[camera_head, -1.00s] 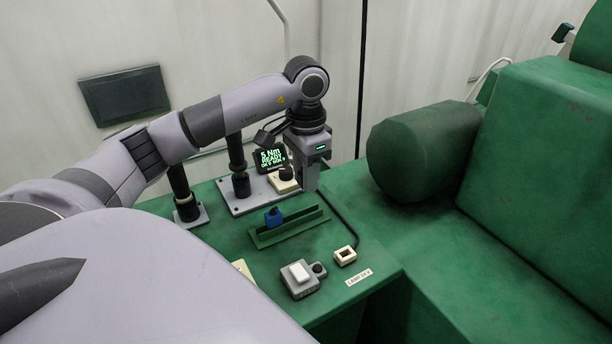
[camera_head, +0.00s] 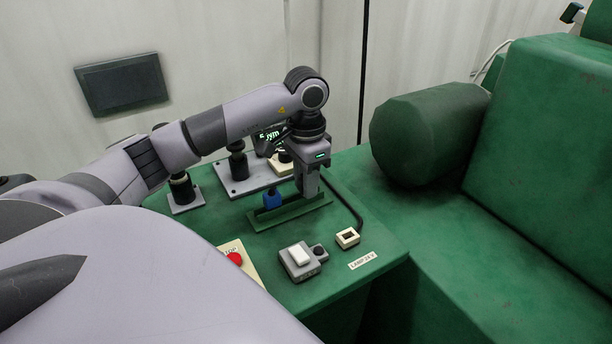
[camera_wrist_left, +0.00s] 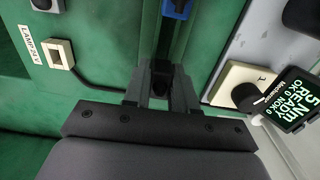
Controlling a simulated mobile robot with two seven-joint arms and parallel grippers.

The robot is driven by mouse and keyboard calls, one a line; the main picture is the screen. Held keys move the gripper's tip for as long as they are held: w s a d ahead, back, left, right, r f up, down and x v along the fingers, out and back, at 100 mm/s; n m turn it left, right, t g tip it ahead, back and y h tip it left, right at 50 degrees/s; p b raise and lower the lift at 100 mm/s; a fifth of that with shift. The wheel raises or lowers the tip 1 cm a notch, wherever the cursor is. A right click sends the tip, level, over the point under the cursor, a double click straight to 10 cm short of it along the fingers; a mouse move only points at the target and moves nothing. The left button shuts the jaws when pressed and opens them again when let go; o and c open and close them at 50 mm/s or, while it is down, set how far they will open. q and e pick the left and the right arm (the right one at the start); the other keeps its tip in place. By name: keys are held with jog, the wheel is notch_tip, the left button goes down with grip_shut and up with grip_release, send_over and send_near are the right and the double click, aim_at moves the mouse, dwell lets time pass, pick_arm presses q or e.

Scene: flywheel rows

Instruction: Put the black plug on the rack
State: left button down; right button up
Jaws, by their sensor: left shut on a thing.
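My left gripper (camera_head: 307,193) points down over the right part of the green rack (camera_head: 262,225), a narrow channelled rail. In the left wrist view its fingers (camera_wrist_left: 158,88) are shut on the black plug (camera_wrist_left: 160,92), a small dark piece mostly hidden between them. The plug does not show clearly in the head view. It is over or in the rack's channel; I cannot tell whether it touches the bottom. A blue plug (camera_head: 272,199) sits in the rack to the left, also seen in the left wrist view (camera_wrist_left: 178,8). My right gripper is not in view.
Behind the rack is a grey plate (camera_head: 240,185) with black posts, a cream block (camera_head: 281,168) and a small display (camera_head: 268,139). In front are a grey switch box (camera_head: 300,262), a cream socket (camera_head: 348,238) with a cable and a red stop button (camera_head: 235,258).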

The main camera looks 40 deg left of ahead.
pick_arm(q)
jog(key=shift+f+b, duration=0.35)
jog(key=shift+f, duration=0.05)
jog(key=c, duration=0.8)
grip_release()
jog(key=shift+r, duration=3.6)
